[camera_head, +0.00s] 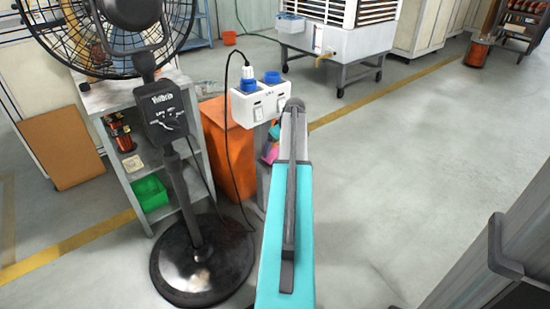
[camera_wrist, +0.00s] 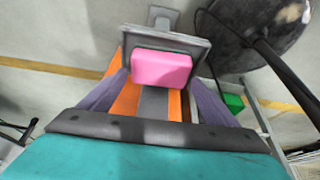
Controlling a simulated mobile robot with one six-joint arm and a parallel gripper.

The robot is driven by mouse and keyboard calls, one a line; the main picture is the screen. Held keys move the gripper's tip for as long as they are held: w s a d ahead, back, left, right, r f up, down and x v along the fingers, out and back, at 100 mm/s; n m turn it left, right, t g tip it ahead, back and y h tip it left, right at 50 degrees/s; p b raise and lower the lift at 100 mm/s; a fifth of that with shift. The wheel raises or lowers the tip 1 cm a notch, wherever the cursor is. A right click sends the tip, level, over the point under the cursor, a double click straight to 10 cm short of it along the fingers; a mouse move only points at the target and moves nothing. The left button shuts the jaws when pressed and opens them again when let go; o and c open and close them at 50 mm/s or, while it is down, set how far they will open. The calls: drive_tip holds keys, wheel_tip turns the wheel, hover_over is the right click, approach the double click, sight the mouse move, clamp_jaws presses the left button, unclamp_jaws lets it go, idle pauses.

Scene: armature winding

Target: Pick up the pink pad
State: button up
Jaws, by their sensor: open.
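The pink pad (camera_wrist: 162,70) lies on a dark grey square plate (camera_wrist: 150,36) ahead of my gripper in the wrist view. In the head view only a small part of the pad (camera_head: 270,152) shows beside my teal arm, which hides the rest. My gripper (camera_wrist: 162,84) is open, with one greyish-purple finger on the left and one on the right. The pad appears between the fingertips in the picture, but I cannot tell how far it is from them or whether they touch it. The head view does not show the fingers.
A black pedestal fan (camera_head: 196,255) stands left of my arm, with its cable hanging to a white socket box (camera_head: 260,105). An orange cabinet (camera_head: 226,150) stands behind. Grey shelves (camera_head: 118,110) hold a green bin (camera_head: 150,193). Open floor lies to the right.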

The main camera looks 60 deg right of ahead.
sight(275, 153)
drive_tip(key=shift+b+x, duration=0.75)
drive_tip(key=shift+x, duration=1.4)
drive_tip(key=shift+s, duration=0.1)
drive_tip(key=shift+c, duration=0.5)
drive_tip(key=c, duration=0.6)
